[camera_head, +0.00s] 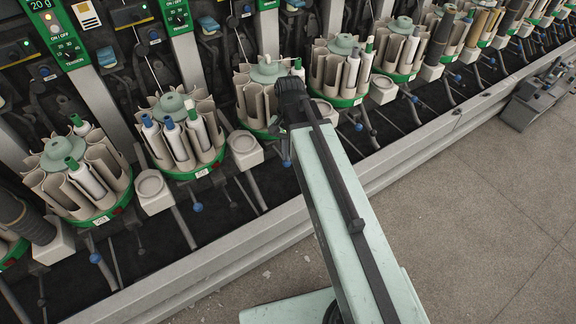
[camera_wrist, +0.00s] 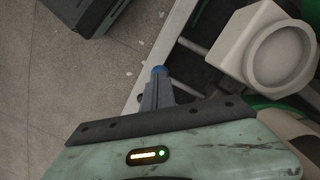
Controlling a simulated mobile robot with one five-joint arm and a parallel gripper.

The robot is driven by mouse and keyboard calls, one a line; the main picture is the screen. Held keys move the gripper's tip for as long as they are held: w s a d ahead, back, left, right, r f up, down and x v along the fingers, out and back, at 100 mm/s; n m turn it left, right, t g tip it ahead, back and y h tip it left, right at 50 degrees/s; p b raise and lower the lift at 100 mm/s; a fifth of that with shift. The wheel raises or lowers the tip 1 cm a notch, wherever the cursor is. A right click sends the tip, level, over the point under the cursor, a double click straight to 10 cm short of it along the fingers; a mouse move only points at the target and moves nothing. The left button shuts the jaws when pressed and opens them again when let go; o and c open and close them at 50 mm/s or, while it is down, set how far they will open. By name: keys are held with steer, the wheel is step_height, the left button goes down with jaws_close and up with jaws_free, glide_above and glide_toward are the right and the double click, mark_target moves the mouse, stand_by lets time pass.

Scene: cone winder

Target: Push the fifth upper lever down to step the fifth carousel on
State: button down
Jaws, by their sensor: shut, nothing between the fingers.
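My gripper (camera_wrist: 157,84) shows in the wrist view as dark tapered fingers, shut and empty. A blue knob (camera_wrist: 160,70) shows right at the fingertips; whether they touch cannot be told. In the head view a blue knob (camera_head: 286,163) shows just left of my arm, which hides most of my gripper there. A carousel (camera_head: 262,92) with pale upright tubes and a green base stands behind my arm's end. More blue-knobbed levers stick out along the machine, one at the left (camera_head: 197,207) and one at the right (camera_head: 358,127). Their numbers cannot be read.
A white round-cupped block (camera_wrist: 281,54) is close on the right in the wrist view. Neighbouring carousels stand at left (camera_head: 76,172) and right (camera_head: 340,66). The machine's grey front rail (camera_head: 250,235) runs diagonally. The floor (camera_head: 490,200) is clear at right; a dark grey object (camera_head: 535,98) lies beyond.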

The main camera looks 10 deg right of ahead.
steer(key=shift+f, duration=0.1)
step_height(320, 180, down, 4)
steer(key=b, duration=0.3)
steer(key=shift+b, duration=0.4)
steer(key=shift+r+p, duration=0.4)
steer(key=shift+r, duration=0.1)
steer(key=w, duration=0.1)
steer(key=w+d+r+p, duration=0.1)
steer(key=shift+w+d+r, duration=0.2)
steer(key=shift+w+d, duration=0.05)
steer(key=shift+w, duration=0.05)
step_height(320, 180, up, 8)
steer(key=p, duration=0.8)
steer(key=shift+d+r, duration=0.15)
steer(key=shift+d, duration=0.1)
